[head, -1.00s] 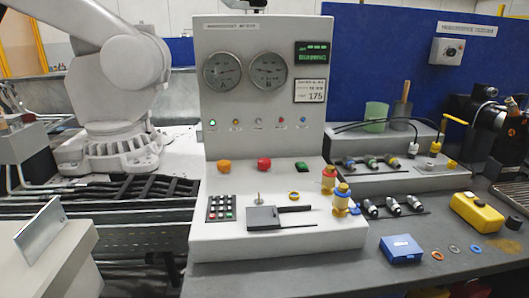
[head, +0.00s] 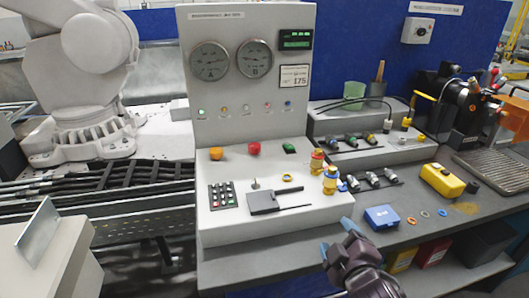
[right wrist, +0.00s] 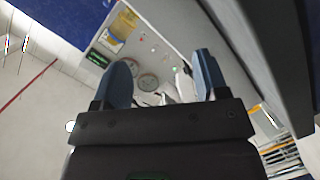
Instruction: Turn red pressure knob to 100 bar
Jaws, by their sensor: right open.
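The control console (head: 230,229) carries two yellow knobs at the right of its sloped deck. One has a red collar, the red pressure knob (head: 317,160); the other has a blue collar, the blue-collared knob (head: 330,181), nearer me. Two round gauges, the left gauge (head: 209,61) and the right gauge (head: 254,59), sit on the upright panel; their readings are too small to tell. My right gripper (head: 337,238) is open below and nearer than both knobs, touching neither. In the right wrist view its blue fingers (right wrist: 163,80) are apart with nothing between them. My left gripper is out of view.
A red button (head: 254,148) and an orange button (head: 216,154) stand on the deck. A blue box (head: 382,217), small rings and a yellow case (head: 441,181) lie on the bench right of the console. A large white robot arm (head: 95,60) stands at left.

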